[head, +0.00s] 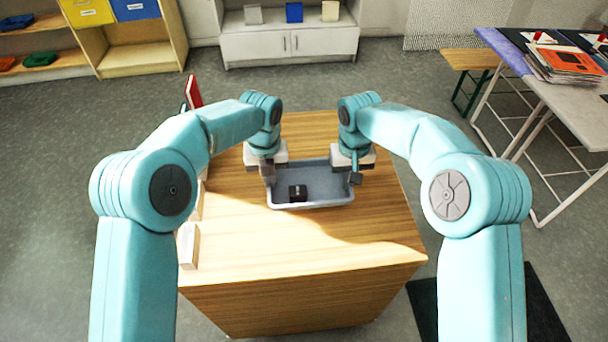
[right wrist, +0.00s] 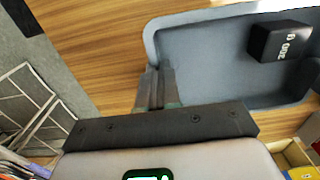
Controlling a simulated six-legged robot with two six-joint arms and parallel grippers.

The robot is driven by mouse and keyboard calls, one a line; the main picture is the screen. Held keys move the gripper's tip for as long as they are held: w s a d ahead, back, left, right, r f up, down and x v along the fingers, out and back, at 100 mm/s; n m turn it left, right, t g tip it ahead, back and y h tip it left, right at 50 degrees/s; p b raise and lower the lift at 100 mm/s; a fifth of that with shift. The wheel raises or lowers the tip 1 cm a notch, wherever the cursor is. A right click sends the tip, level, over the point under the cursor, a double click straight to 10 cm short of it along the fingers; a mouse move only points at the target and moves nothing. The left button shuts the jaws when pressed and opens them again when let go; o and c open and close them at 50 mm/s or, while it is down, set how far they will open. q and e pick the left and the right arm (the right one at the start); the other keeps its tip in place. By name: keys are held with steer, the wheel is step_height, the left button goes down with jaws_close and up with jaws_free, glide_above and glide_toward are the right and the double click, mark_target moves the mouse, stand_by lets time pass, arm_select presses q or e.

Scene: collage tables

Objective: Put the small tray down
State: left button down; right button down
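The small tray (head: 330,204) is grey-blue and shallow, level over the wooden table top. A black block (head: 298,193) lies inside it, left of the middle; its white marking shows in the right wrist view (right wrist: 280,42). My left gripper (head: 269,180) is at the tray's left end, its fingers at the rim. My right gripper (head: 355,178) is at the right end. In the right wrist view its fingers (right wrist: 157,88) are close together on the tray's wall (right wrist: 149,48). I cannot tell whether the tray's underside touches the table.
The wooden table (head: 300,250) is clear in front of the tray. A white block (head: 188,246) and a red upright item (head: 193,91) stand along its left edge. Another table (head: 590,115) with magazines is at the right.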

mark_target(273, 190)
arm_select(q)
steer(key=shift+d, duration=0.25)
arm_select(e)
steer(key=shift+d, duration=0.25)
arm_select(q)
steer(key=shift+f, duration=0.15)
arm_select(e)
steer(key=shift+f, duration=0.15)
